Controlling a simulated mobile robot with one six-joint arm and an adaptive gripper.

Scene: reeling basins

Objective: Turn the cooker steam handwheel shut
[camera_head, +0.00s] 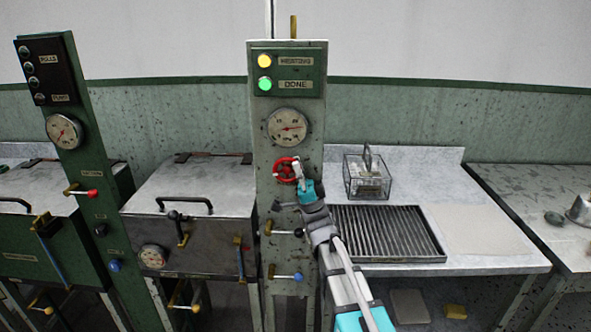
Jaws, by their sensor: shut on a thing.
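A small red handwheel (284,171) sits on the front of the grey metal column, below a round white gauge (287,127). My gripper (297,172) is at the wheel's right side, shut on its rim. My arm reaches up to it from the lower right and covers part of the column's right edge. The gauge's needle points to the right. Above it, a green panel (289,74) has a yellow light (264,61) and a green light labelled DONE (264,84), both lit.
A lidded metal basin (190,200) stands left. A worktop at right holds a wire basket (367,178) and a slatted drain rack (388,234).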

